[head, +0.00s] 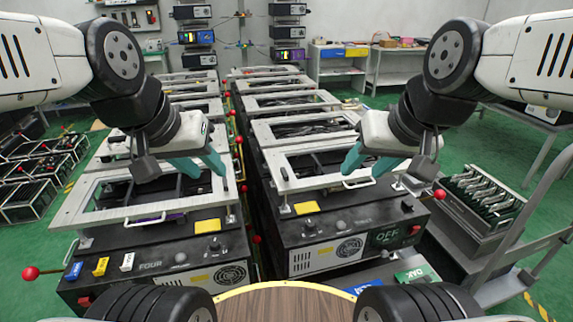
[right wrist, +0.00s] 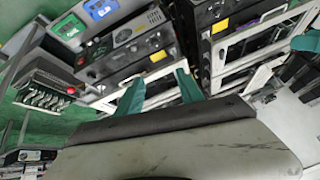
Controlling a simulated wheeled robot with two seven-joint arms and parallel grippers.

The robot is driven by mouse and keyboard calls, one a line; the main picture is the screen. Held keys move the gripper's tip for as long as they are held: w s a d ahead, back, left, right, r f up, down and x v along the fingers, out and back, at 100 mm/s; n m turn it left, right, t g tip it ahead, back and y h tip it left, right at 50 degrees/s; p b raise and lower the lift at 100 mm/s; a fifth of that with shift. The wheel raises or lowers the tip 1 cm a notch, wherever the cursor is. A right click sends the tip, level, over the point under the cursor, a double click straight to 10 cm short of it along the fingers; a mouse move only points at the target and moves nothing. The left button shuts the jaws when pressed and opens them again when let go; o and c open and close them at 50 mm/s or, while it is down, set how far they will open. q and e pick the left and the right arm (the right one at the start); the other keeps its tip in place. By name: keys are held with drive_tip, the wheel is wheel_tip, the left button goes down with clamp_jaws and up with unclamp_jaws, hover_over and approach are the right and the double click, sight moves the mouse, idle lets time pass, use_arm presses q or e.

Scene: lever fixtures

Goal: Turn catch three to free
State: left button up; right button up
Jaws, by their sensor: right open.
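No label reading three is legible, so I cannot tell which catch is catch three. In the head view, a red-ball lever (head: 30,273) sticks out left of the front-left fixture (head: 150,262), marked FOUR. Another red-ball lever (head: 440,194) sticks out right of the front-right fixture (head: 300,262). More red balls (head: 257,239) show in the gap between the rows. My left gripper (head: 202,170) is open and empty above the front-left frame. My right gripper (head: 364,165) is open and empty above the front-right frame; its fingers also show in the right wrist view (right wrist: 160,80).
Blue, yellow and white tags (head: 100,266) stand at the front-left fixture's edge. A crate (head: 485,210) and a grey trolley rail (head: 520,245) are at right. A wooden round top (head: 285,303) is nearest me.

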idle(0.3)
drive_tip(key=shift+c, duration=1.2)
drive_tip(key=n+g+h, duration=0.2)
drive_tip(key=g, duration=0.4)
hover_over(285, 172)
wheel_tip(285, 172, down, 12)
drive_tip(key=shift+a+f, duration=0.1)
drive_tip(key=shift+f, duration=0.2)
wheel_tip(285, 172, down, 7)
drive_tip(key=shift+f, duration=0.2)
